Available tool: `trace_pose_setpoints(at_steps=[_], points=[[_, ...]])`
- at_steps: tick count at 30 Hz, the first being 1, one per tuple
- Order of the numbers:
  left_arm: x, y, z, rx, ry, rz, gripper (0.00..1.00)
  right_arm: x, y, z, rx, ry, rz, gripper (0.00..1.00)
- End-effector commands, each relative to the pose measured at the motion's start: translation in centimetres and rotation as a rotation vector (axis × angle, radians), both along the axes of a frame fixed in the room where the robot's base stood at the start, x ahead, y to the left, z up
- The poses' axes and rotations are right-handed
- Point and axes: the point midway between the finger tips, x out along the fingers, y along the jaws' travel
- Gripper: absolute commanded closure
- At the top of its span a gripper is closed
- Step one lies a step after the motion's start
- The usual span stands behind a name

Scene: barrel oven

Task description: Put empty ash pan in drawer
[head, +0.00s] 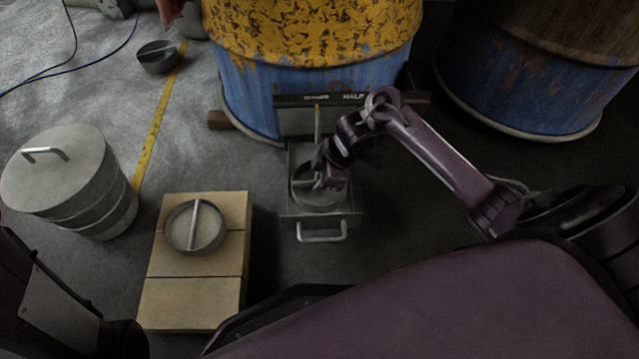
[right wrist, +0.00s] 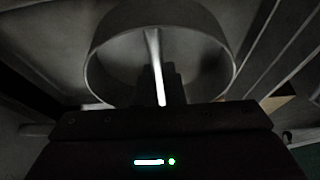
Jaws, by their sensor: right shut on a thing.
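A round grey ash pan (head: 304,193) with a crossbar is within the outline of the open drawer (head: 289,212) below the yellow and blue barrel. My right gripper (head: 322,184) is shut on its crossbar; the bar and round rim of the pan (right wrist: 93,62) also show in the right wrist view. The gripper hides part of the pan. I cannot tell whether the pan touches the drawer floor, and its inside is too dark to judge fully. The drawer's handle (head: 321,238) faces me. My left gripper is out of view.
A second round pan (head: 195,245) sits on wooden blocks (head: 190,303) left of the drawer. A third pan (head: 157,61) is on the floor at upper left. A lidded metal bin (head: 60,170) stands at left. The barrel (head: 310,30) rises behind the drawer; another barrel (head: 540,75) stands right.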

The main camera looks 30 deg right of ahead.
Motion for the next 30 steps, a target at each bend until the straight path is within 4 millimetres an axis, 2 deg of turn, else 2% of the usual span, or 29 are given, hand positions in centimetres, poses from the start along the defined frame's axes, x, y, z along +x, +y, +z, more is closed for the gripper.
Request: trace_pose_setpoints(at_steps=[6,7,12,22,26,30], points=[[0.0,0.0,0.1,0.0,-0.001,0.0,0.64,0.0,0.0,-0.2,0.0,0.0,0.0,1.0],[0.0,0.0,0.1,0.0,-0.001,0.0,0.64,0.0,0.0,-0.2,0.0,0.0,0.0,0.89],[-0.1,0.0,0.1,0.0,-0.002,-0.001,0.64,0.0,0.0,-0.2,0.0,0.0,0.0,0.69],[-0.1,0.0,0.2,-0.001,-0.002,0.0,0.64,0.0,0.0,0.3,0.0,-0.002,0.001,0.69],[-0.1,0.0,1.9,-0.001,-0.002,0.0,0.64,-0.2,-0.5,2.1,-0.001,-0.001,0.001,0.69],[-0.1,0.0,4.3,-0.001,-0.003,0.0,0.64,-0.7,-1.5,4.7,-0.004,-0.001,0.0,0.69]])
